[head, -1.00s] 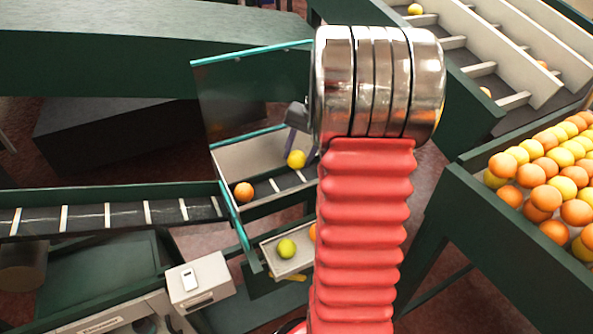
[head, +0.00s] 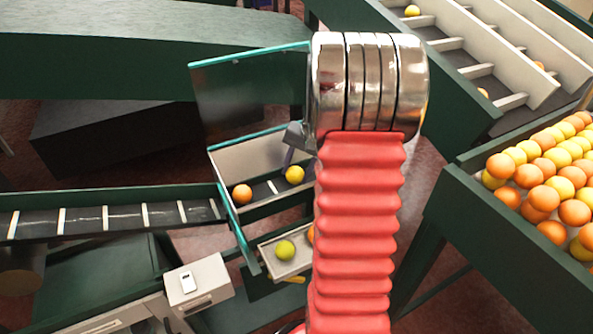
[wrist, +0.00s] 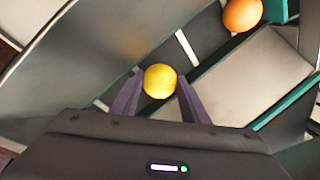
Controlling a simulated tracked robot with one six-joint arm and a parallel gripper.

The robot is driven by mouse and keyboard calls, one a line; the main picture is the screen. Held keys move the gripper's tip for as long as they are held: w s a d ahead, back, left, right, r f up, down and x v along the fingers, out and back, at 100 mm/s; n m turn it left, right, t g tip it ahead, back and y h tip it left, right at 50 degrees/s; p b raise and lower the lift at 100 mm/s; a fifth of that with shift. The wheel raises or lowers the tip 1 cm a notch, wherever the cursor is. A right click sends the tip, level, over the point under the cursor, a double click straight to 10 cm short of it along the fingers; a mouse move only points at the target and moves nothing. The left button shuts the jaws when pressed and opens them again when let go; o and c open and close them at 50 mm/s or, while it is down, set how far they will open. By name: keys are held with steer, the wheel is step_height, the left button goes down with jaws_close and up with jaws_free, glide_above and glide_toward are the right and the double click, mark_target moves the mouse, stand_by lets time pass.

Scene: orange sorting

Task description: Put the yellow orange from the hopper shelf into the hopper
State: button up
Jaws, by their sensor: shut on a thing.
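My gripper (wrist: 160,90) is shut on a yellow orange (wrist: 160,80). In the head view this yellow orange (head: 294,174) hangs from one visible finger, within the outline of the hopper (head: 262,155), a trough with a pale back wall and green-edged glass. The other finger is hidden behind my arm there. An orange-coloured orange (head: 242,194) lies in the hopper's left end, apart from the held one. The hopper shelf (head: 299,266) is a small pale tray below the hopper. It bears a yellow-green orange (head: 285,250) and an orange-coloured one, mostly hidden by my arm.
A narrow belt (head: 130,219) with white slats ends at the hopper's left. A glass panel (head: 250,90) stands behind the hopper. A bin (head: 450,205) heaped with oranges is at right, with sloped sorting lanes (head: 505,55) behind it.

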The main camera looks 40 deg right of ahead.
steer(key=shift+f, duration=0.1)
steer(key=o, duration=0.9)
steer(key=v, duration=1.2)
steer(key=shift+a, duration=0.1)
